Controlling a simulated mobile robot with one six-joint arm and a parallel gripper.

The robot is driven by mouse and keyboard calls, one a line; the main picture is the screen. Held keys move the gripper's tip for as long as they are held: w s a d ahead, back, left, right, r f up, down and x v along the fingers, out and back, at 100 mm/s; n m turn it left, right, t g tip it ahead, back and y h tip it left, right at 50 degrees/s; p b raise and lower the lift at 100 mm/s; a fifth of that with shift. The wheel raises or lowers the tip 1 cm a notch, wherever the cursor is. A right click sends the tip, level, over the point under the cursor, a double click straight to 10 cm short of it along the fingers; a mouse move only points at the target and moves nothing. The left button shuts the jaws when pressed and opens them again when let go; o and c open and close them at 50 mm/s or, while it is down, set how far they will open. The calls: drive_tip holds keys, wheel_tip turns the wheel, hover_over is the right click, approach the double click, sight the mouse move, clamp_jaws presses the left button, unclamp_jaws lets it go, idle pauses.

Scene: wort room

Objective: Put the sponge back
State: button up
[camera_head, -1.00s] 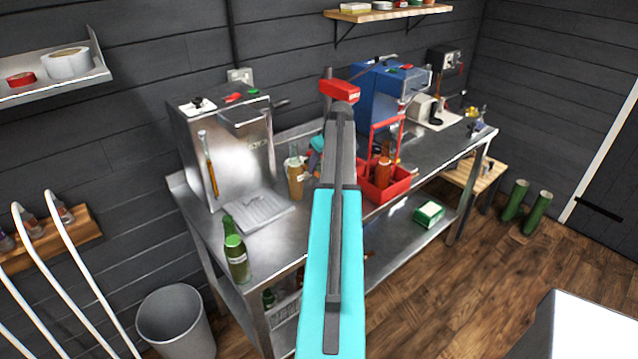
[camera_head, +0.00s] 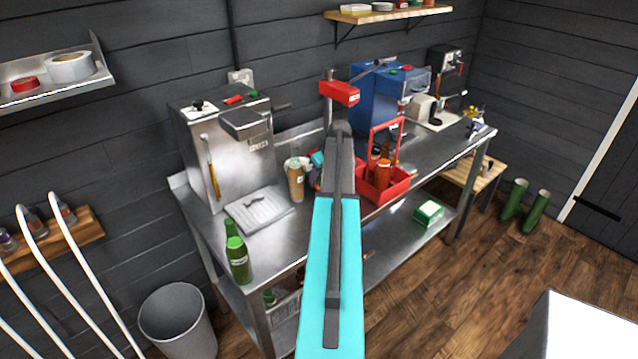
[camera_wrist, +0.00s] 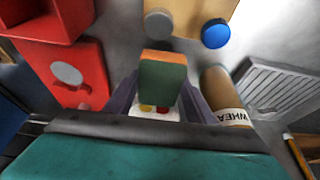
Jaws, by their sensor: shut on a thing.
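In the wrist view my gripper (camera_wrist: 158,92) is shut on the sponge (camera_wrist: 163,82), a block with an orange layer and a dark green layer. The sponge sits upright between the fingers. Just below it, partly hidden by it, is a white item with red and yellow spots (camera_wrist: 156,113); I cannot tell whether they touch. In the head view the gripper and sponge are largely hidden behind my own arm, over the steel bench (camera_head: 262,232).
A tan bottle labelled WHEA... (camera_wrist: 223,95) stands close right of the gripper. A red carrier (camera_head: 388,190) with a bottle and a red-headed device (camera_head: 340,92) are nearby. A grey drip tray (camera_head: 258,208) and green bottle (camera_head: 238,256) stand at the left of the bench.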

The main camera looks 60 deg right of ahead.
drive_tip(key=shift+f+p, duration=0.35)
drive_tip(key=shift+f, duration=0.85)
drive_tip(key=shift+f, duration=0.2)
drive_tip(key=o, duration=1)
drive_tip(key=shift+r, duration=0.1)
drive_tip(key=shift+r, duration=0.2)
drive_tip(key=b+v, duration=0.4)
drive_tip(key=v, duration=0.8)
